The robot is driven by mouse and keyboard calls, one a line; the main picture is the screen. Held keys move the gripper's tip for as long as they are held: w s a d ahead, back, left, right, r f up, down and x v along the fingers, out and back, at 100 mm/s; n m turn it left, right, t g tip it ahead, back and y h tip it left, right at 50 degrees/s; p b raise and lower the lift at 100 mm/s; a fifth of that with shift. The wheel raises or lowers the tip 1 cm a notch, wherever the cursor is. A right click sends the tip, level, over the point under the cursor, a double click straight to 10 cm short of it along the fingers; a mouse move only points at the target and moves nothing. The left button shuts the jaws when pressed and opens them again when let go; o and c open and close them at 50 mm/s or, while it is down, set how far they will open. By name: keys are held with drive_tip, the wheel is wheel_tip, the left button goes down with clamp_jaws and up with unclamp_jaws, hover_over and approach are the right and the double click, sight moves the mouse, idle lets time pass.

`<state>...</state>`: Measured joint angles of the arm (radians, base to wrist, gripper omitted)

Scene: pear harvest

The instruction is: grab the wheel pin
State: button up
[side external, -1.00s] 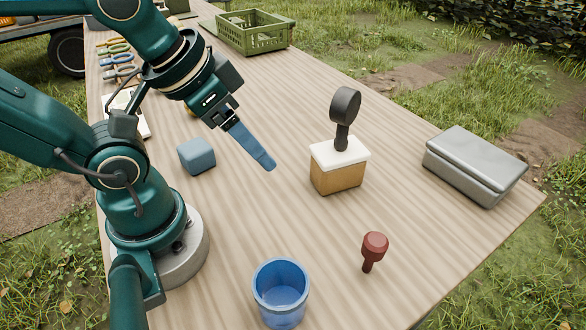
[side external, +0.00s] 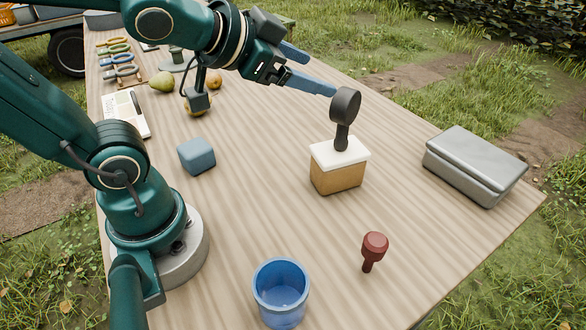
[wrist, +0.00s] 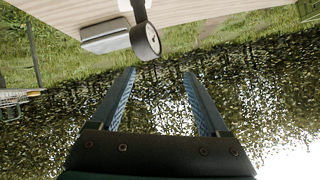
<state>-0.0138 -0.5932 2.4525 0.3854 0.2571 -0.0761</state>
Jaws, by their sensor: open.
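A dark pin with a round wheel-like head, the wheel pin (side external: 345,106), stands upright in a tan block with a white top (side external: 338,172). In the wrist view the wheel pin's head (wrist: 145,41) lies beyond my fingertips, nearer the left finger. My gripper (side external: 321,75) is open with its blue fingers apart and nothing between them. It is raised above the table, up and left of the wheel head in the side view. One fingertip overlaps the head's edge there; I cannot tell if they touch. My gripper (wrist: 159,74) also shows open in the wrist view.
A red pin (side external: 373,250) and a blue cup (side external: 281,293) stand at the front. A blue-grey cube (side external: 197,156) sits near my base. A grey metal case (side external: 474,166) lies at the right edge. Pears (side external: 162,81) and pliers (side external: 120,58) lie at the back left.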

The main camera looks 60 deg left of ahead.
drive_tip(key=w+d+m+t+h, duration=0.2)
drive_tip(key=w+d+m, duration=0.1)
drive_tip(key=w+m, duration=0.15)
drive_tip(key=m+g+h, duration=0.7)
drive_tip(key=m+h, duration=0.1)
drive_tip(key=h, duration=0.3)
hover_over(375, 244)
drive_tip(key=w+a, duration=0.3)
drive_tip(key=a, duration=0.2)
wheel_tip(375, 244, down, 11)
drive_tip(key=s+f+g, duration=0.1)
drive_tip(key=s+f, duration=0.1)
drive_tip(key=s+f+n+g+h, duration=0.1)
drive_tip(key=f, duration=0.1)
drive_tip(key=shift+s+f+g, duration=0.3)
drive_tip(key=shift+s+f, duration=0.1)
drive_tip(key=shift+d+f, duration=0.1)
drive_tip(key=shift+f, duration=0.1)
drive_tip(key=shift+x, duration=2.5)
clamp_jaws()
